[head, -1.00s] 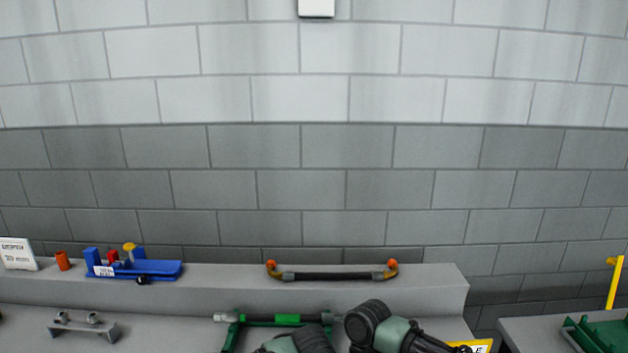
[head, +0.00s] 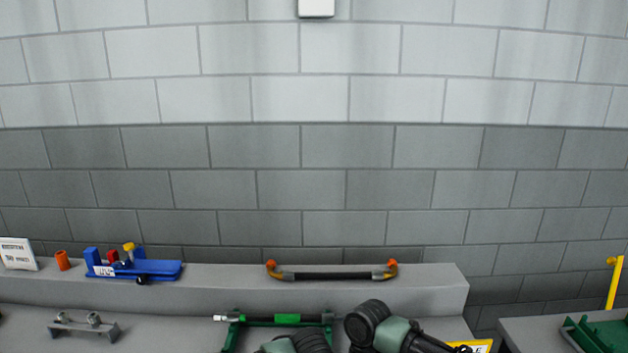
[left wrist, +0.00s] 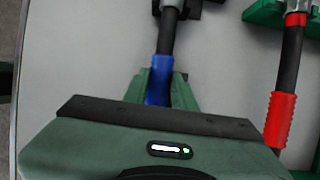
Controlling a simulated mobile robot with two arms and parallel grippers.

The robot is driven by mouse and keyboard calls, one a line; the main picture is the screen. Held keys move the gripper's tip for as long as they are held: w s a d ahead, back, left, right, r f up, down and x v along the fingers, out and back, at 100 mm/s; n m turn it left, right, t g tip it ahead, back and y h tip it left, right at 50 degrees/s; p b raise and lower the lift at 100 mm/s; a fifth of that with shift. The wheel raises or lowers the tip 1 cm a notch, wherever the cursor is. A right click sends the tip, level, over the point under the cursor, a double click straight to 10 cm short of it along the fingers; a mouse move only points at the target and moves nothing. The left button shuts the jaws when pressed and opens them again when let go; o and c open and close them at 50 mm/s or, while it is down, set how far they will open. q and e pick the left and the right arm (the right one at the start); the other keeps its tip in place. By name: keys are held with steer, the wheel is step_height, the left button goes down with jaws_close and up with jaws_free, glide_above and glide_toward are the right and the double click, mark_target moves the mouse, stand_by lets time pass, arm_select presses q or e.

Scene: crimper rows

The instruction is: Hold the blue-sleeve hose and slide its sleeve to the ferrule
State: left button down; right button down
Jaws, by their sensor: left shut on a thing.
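In the left wrist view, the blue sleeve (left wrist: 159,80) sits around a black hose (left wrist: 168,38). My left gripper (left wrist: 159,92) is shut on the blue sleeve, with a green finger on each side. Bare black hose shows between the sleeve and the grey metal ferrule (left wrist: 172,4) at the top edge. The ferrule end lies at a dark holder. The lower part of the sleeve is hidden behind my gripper body. In the head view only dark and green parts of my arms show at the bottom; the blue sleeve and both gripper tips are not visible there.
A hose with a red sleeve (left wrist: 280,118) lies to the right in the wrist view. In the head view, a green-sleeved hose (head: 287,318) rests on a green stand. A black hose with orange ends (head: 330,276) and a blue tool (head: 150,268) lie on the back ledge (head: 220,275).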

arm_select(q)
steer(key=shift+a, duration=3.05)
steer(key=c, duration=1.1)
jaws_free()
steer(key=shift+o, duration=0.2)
